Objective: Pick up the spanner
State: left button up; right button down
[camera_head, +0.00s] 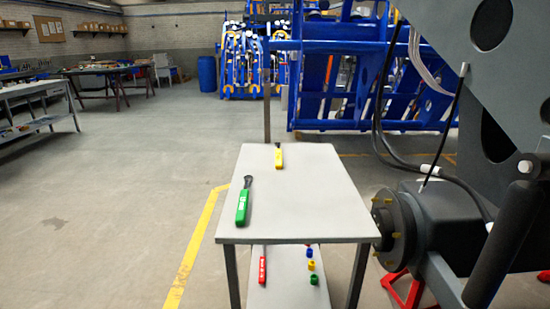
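A small light-grey table (300,205) stands in the middle of the head view. On its left side lies a tool with a green handle (242,208) and a dark head pointing away from me. A shorter tool with a yellow handle (278,158) lies near the table's far edge. A red-handled tool (262,271) lies on the lower shelf. I cannot tell for certain which of these is the spanner. Neither of my grippers is in view.
Small coloured pieces (311,265) sit on the lower shelf. A dark hub with yellow studs (397,228), part of the chassis, stands close right of the table. A blue frame (350,80) stands behind. The floor (120,200) at left is clear.

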aim_at(278, 166)
jog(key=i+j+z, duration=0.1)
jog(key=i+j, duration=0.35)
jog(key=j, duration=0.2)
jog(key=i+j+z, duration=0.25)
jog(key=i+j, duration=0.2)
jog(key=j, duration=0.25)
jog(key=i+j+z, duration=0.1)
jog(key=j, duration=0.3)
jog(key=i, duration=0.1)
